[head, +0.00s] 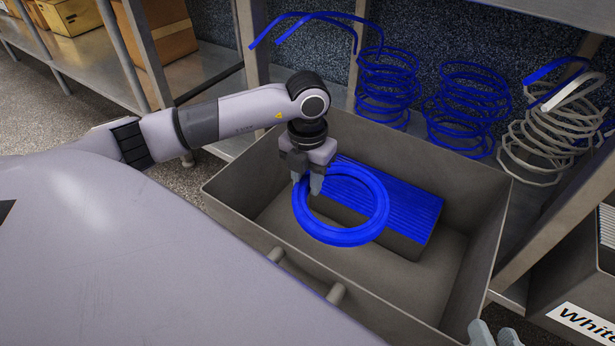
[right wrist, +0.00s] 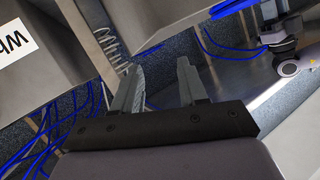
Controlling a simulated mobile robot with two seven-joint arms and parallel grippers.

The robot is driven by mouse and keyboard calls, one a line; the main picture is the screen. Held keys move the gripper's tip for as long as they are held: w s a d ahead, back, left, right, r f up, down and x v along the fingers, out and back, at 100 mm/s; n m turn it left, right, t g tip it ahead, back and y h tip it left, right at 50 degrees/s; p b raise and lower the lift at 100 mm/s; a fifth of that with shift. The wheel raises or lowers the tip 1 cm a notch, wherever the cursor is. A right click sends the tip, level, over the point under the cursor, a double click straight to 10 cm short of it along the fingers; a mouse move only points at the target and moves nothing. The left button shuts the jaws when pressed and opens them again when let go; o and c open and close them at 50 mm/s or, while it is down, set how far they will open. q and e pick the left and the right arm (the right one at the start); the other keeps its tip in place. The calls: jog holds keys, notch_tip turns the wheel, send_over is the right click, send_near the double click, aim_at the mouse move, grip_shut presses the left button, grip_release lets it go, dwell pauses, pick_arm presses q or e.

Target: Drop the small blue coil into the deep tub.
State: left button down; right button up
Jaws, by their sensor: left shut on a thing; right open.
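The small blue coil (head: 341,236) is a thick ring of blue tubing in the head view. My left gripper (head: 308,188) is shut on its upper left part and holds it inside the outline of the deep grey tub (head: 240,220). A block with a ribbed blue top (head: 400,203) lies in the tub behind the coil, which partly covers it. I cannot tell whether the coil touches the block. My right gripper (head: 495,335) shows only its fingertips at the bottom right of the head view. In the right wrist view it (right wrist: 155,85) is open and empty.
Loose blue spirals (head: 388,85) and a white spiral (head: 550,140) stand on the shelf behind the tub. A grey bin with a "White" label (head: 585,322) is at the right. Cardboard boxes (head: 160,30) sit on a shelf at upper left. Shelf posts rise close behind the tub.

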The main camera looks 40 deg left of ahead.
pick_arm(q)
jog(key=c, duration=0.7)
grip_release()
jog(key=shift+c, duration=0.2)
notch_tip(320, 180, up, 7)
jog(key=p, duration=0.2)
jog(key=shift+f+p, duration=0.15)
jog(key=shift+p, duration=0.2)
jog(key=shift+r, duration=0.25)
pick_arm(e)
jog(key=shift+s+d+h, duration=0.1)
jog(key=shift+d+h, duration=0.15)
jog(key=shift+h, duration=0.05)
